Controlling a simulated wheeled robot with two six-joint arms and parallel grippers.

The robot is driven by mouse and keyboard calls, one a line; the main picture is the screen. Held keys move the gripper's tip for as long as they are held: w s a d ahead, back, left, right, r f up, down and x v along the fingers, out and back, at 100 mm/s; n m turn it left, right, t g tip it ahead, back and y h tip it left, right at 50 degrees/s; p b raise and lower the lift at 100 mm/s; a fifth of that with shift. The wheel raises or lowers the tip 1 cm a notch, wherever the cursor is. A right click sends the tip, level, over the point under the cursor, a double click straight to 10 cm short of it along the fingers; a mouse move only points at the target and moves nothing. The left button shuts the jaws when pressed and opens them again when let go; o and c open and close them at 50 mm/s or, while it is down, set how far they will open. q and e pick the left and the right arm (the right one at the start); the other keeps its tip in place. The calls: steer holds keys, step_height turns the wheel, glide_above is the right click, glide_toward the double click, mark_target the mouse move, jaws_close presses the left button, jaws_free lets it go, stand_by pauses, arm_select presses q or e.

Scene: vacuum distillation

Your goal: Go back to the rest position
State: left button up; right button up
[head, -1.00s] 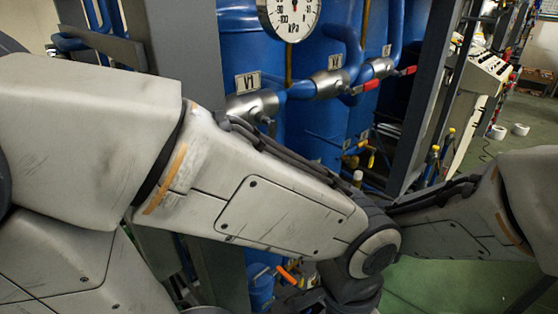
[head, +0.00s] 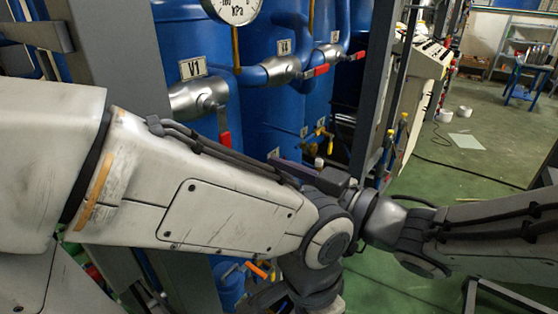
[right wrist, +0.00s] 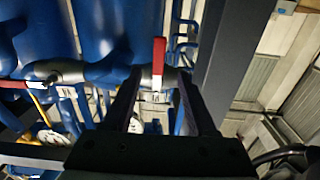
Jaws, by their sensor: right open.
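My right gripper (right wrist: 159,74) is open in the right wrist view, its two dark fingers apart and nothing held. A red valve handle (right wrist: 158,52) shows between the fingers; I cannot tell how far beyond them it is. In the head view, my right arm comes in from the right and its dark gripper (head: 292,170) is partly behind my left arm, in front of the blue tanks. My left arm crosses the picture from the left and bends down at its elbow. My left gripper is not in view.
Blue tanks (head: 270,115) carry a gauge (head: 232,8) and several valves. The V1 handle (head: 224,142) hangs down; another red handle (head: 316,71) points sideways. A grey post (head: 378,90) stands right of the tanks.

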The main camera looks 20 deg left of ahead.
stand_by(0.3)
steer(key=w+d+f+m+t+h, duration=0.35)
steer(key=d+f+m+h, duration=0.25)
steer(key=d+f+h, duration=0.6)
steer(key=s+d+f+g+h, duration=0.1)
steer(key=s+d+f+g, duration=0.1)
steer(key=s, duration=0.3)
steer(key=s+d+f+m+g+h, duration=0.1)
steer(key=s+d+f+g+h, duration=0.1)
steer(key=s, duration=0.3)
steer(key=s+d+f+g+h, duration=0.1)
steer(key=s+d+f+g, duration=0.1)
steer(key=s+d+g, duration=0.2)
steer(key=shift+s+d+f, duration=0.25)
steer(key=shift+s+d, duration=0.1)
steer(key=shift+s, duration=0.3)
